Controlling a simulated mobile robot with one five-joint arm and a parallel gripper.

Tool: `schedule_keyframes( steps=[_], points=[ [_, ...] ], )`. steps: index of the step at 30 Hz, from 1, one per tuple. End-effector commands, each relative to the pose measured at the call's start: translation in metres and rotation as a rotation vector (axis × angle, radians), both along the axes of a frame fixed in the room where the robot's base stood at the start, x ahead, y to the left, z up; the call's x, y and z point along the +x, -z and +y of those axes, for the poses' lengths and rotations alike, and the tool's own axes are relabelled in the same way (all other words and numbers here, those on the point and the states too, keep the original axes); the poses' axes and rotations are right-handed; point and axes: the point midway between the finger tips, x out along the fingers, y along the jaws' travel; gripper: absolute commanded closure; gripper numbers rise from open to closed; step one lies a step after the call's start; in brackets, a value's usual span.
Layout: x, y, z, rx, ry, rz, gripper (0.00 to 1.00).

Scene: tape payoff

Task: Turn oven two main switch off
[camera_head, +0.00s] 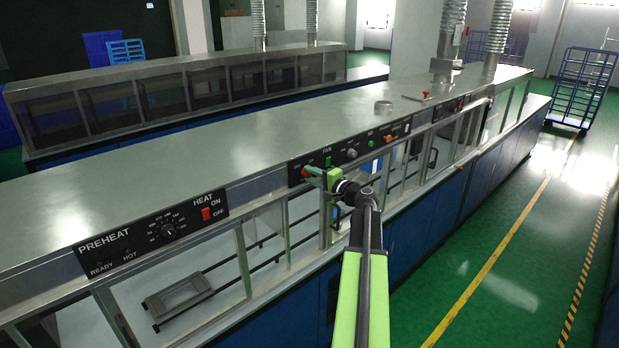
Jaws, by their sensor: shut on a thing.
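A long metal oven line (235,135) runs from the lower left to the upper right. My arm reaches up from the bottom, and my green gripper (311,174) is at the left end of the middle black control panel (335,156). It is shut on a small red control (305,172) there, mostly hidden by the jaws. Whether this is the oven two main switch cannot be read. The nearer PREHEAT panel (110,251) has a dial and a red HEAT switch (206,213) marked ON/OFF.
A farther dark panel (448,109) and a red button (426,94) are on the line's right part. A second oven line (180,80) stands behind. A blue cart (585,85) is at the upper right. The green floor (500,270) on the right is clear.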

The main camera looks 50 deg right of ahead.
Motion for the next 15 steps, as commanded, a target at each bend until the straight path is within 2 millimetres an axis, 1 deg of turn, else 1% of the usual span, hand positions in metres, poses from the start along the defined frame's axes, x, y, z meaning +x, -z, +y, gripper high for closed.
schedule_keyframes(
  steps=[1,7,15],
  points=[
    [0.0015,-0.0025,-0.0007,-0.017,0.003,-0.005,1.0],
    [0.0014,-0.0024,-0.0009,-0.083,0.003,0.0,1.0],
    [0.0011,-0.0023,-0.0012,-0.111,0.004,0.002,1.0]
  ],
)
